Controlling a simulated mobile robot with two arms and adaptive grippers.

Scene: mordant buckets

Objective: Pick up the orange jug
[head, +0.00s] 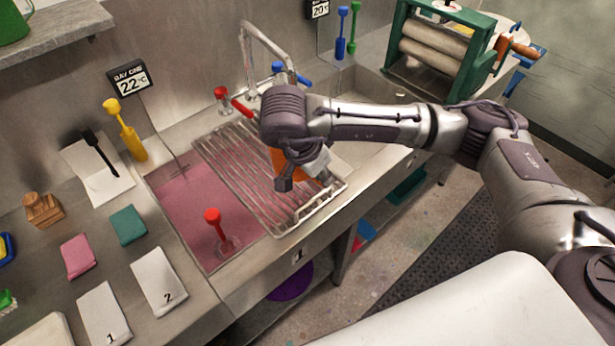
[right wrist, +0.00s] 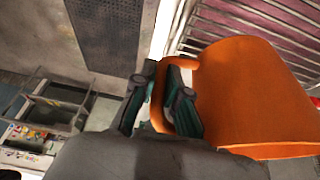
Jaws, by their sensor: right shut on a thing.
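The orange jug (head: 281,163) is mostly hidden behind my right gripper in the head view. It stands over the wire rack (head: 240,165) that spans part of the sink. In the right wrist view the jug (right wrist: 255,95) fills the right side, with its handle towards the fingers. My right gripper (right wrist: 168,98) is shut on the jug's handle. In the head view the right gripper (head: 302,180) points down at the rack. I cannot tell whether the jug touches the rack. My left gripper is not in view.
The sink holds pink liquid (head: 190,200), with a red-handled tool (head: 213,222) standing in it. A tap (head: 262,50) rises behind the rack. A yellow tool (head: 127,130) stands at the sink's back left. A green roller press (head: 440,45) is at the back right.

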